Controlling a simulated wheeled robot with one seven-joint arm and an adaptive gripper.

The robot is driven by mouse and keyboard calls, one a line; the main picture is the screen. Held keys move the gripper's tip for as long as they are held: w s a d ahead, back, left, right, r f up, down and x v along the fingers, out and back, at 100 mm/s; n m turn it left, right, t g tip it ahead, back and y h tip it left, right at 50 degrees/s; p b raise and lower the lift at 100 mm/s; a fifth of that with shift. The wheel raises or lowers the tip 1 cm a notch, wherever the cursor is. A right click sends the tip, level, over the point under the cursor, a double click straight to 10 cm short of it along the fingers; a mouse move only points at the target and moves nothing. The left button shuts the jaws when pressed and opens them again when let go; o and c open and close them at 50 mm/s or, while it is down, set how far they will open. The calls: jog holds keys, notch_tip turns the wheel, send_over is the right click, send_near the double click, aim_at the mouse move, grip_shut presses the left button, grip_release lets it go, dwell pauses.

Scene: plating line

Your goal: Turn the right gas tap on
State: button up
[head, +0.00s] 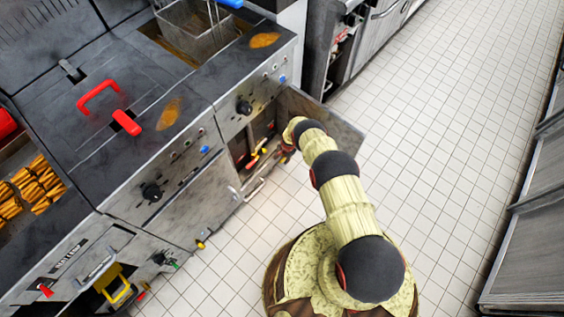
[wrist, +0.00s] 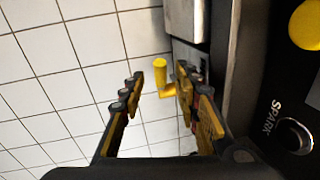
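My gripper (wrist: 160,88) is open in the wrist view, with one dark and yellow finger on each side. A yellow tap handle (wrist: 160,66) shows between and just beyond the fingertips. It has an upright stem and a short foot bending right, and I see no clear contact with the fingers. In the head view my gripper (head: 287,147) is at the mouth of the open right-hand cabinet, mostly hidden by my arm.
The open cabinet door (head: 325,122) stands right of my arm. A black panel marked SPARK (wrist: 275,115), with a round button and a yellow knob (wrist: 305,25), lies close on the gripper's right. Tiled floor (wrist: 60,90) is clear on its left.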

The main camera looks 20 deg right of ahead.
aim_at(282, 160)
jog(key=shift+w+a+f+b, duration=0.15)
jog(key=shift+f+b, duration=0.2)
jog(key=shift+f, duration=0.5)
jog(key=shift+w+f+b, duration=0.15)
jog(key=shift+f+b, duration=0.15)
jog(key=shift+f, duration=0.5)
jog(key=shift+c, duration=0.4)
jog(key=c, duration=0.7)
grip_shut()
